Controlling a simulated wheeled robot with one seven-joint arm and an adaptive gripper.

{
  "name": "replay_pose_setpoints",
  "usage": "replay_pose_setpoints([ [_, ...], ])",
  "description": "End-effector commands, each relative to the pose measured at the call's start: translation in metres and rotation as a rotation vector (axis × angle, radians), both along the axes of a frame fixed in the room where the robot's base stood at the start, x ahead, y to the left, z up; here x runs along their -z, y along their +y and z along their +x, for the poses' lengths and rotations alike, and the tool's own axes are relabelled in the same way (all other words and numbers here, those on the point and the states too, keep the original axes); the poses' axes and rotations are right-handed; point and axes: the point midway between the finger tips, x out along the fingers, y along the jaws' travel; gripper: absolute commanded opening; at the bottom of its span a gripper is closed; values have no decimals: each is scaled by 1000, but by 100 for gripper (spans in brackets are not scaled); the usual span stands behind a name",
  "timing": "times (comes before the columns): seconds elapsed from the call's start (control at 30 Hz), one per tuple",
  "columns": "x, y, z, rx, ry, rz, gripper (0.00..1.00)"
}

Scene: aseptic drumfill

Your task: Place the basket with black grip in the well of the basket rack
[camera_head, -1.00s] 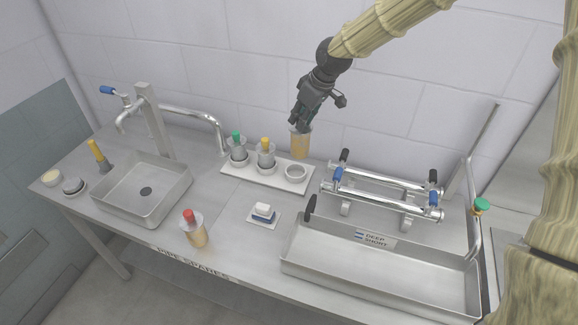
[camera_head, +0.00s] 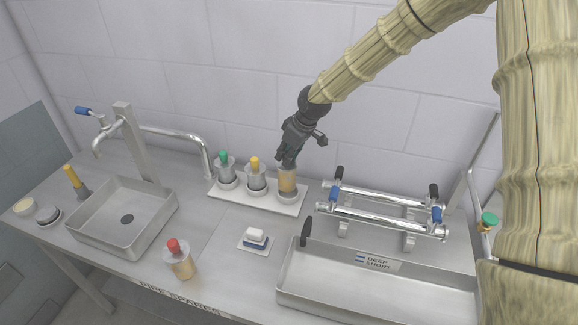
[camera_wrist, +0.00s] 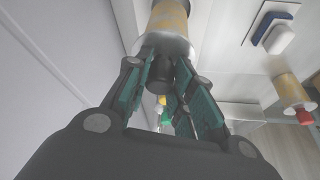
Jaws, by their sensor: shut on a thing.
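My gripper (camera_head: 288,158) is shut on the black grip (camera_wrist: 160,76) of a basket with an amber, mesh-like body (camera_head: 287,180). The basket hangs upright below the fingers, over the right-hand well of the white basket rack (camera_head: 243,200). Its lower end appears to be at or in the ring of that well; the exact depth cannot be told. In the wrist view the basket body (camera_wrist: 168,18) shows beyond the fingertips. The other two wells hold a basket with a green grip (camera_head: 224,164) and one with a yellow grip (camera_head: 256,176).
A basket with a red grip (camera_head: 180,260) stands on the bench in front. A blue and white block (camera_head: 256,237) lies near the middle. A sink (camera_head: 122,218) is left; chrome pipes (camera_head: 385,220) and a steel trough (camera_head: 375,290) are right.

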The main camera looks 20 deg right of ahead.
Motion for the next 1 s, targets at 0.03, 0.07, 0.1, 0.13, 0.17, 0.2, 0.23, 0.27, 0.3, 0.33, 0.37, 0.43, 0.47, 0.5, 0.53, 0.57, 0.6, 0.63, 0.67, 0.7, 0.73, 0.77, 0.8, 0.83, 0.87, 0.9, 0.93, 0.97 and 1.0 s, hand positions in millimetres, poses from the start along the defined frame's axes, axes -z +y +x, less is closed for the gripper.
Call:
replay_pose_setpoints([
  [0.03, 2, -1, 0, 1, 0, 0, 0],
  [0.07, 3, -1, 0, 2, 0, 0, 0],
  [0.1, 4, -1, 0, 2, -1, 0, 0],
  [0.13, 5, -1, 0, 2, -1, 0, 0],
  [0.17, 6, -2, 0, 3, -2, 0, 0],
  [0.2, 8, -2, 0, 3, -1, 0, 0],
  [0.23, 10, -2, 0, 2, -1, 0, 0],
  [0.27, 12, -2, 0, 2, 0, 0, 0],
  [0.3, 16, -2, -1, 2, 1, 0, 0],
  [0.33, 19, -2, -1, 2, 1, 0, 0],
  [0.37, 22, -2, -1, 2, 1, 0, 0],
  [0.43, 31, -3, -1, 3, 1, 0, 0],
  [0.47, 34, -3, -1, 3, 2, -1, 0],
  [0.5, 38, -3, -1, 4, 0, 0, 0],
  [0.53, 41, -3, -1, 4, 0, 0, 0],
  [0.57, 44, -3, -1, 4, 0, 0, 0],
  [0.6, 46, -3, -1, 4, 0, 0, 0],
  [0.63, 47, -3, -1, 4, 0, 0, 0],
  [0.67, 47, -3, -1, 4, -1, 0, 0],
  [0.7, 47, -3, -1, 4, -1, 0, 0],
  [0.73, 47, -3, -1, 4, -1, 0, 0],
  [0.77, 47, -3, -1, 4, -1, 0, 0],
  [0.8, 47, -3, -1, 4, -1, 0, 0],
  [0.83, 47, -3, -1, 4, -1, 0, 0],
  [0.87, 47, -3, -1, 4, -1, 0, 0],
  [0.9, 48, -3, -1, 4, -1, 0, 0],
  [0.93, 49, -3, -1, 4, -1, 0, 0],
  [0.97, 49, -3, -1, 4, -1, 0, 0],
  [1.0, 50, -3, -1, 4, -1, 0, 26],
])
